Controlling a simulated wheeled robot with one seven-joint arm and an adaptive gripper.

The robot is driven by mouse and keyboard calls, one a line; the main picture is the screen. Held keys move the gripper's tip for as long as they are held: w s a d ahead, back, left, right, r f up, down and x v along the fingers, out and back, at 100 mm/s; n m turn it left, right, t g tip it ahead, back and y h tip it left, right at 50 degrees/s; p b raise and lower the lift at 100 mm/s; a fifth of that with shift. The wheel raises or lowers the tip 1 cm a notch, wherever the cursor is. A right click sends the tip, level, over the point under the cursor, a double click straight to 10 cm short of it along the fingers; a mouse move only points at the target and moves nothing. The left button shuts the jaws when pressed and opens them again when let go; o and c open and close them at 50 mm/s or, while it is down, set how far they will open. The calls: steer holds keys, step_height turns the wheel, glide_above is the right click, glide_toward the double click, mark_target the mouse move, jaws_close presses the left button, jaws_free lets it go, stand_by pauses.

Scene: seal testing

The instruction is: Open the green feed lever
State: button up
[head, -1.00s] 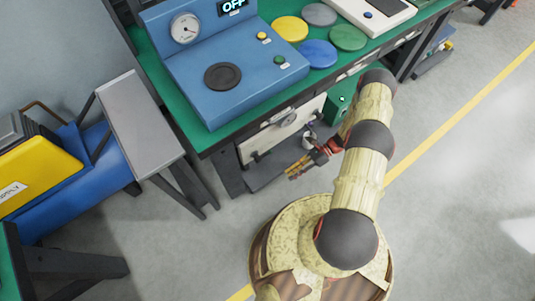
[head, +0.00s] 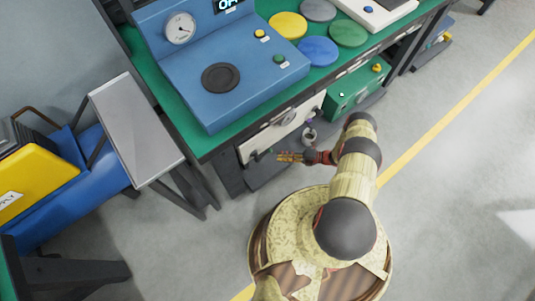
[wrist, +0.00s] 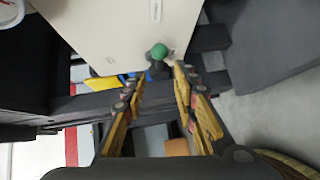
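The green feed lever shows in the wrist view as a round green knob (wrist: 159,51) at the lower edge of a pale panel (wrist: 125,25). My gripper (wrist: 158,82) is open, with one yellow finger on each side of the picture's middle. The knob lies just beyond the fingertips, roughly in line with the gap and closer to the right finger. I see no clear grip on it. In the head view my gripper (head: 280,157) is low in front of the white panel (head: 270,138) under the bench. I cannot make out the green knob there.
A blue tester (head: 215,60) with a gauge stands on the green-topped bench (head: 165,88), near several coloured discs. A green box (head: 350,92) is under the bench, right of the panel. A grey side table (head: 135,125) stands left. Floor (head: 460,170) to the right is clear.

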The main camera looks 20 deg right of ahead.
steer(key=b+x, duration=0.1)
steer(key=x, duration=0.7)
steer(key=shift+m, duration=0.3)
steer(key=shift+s+r, duration=0.1)
steer(key=shift+c, duration=0.9)
jaws_close()
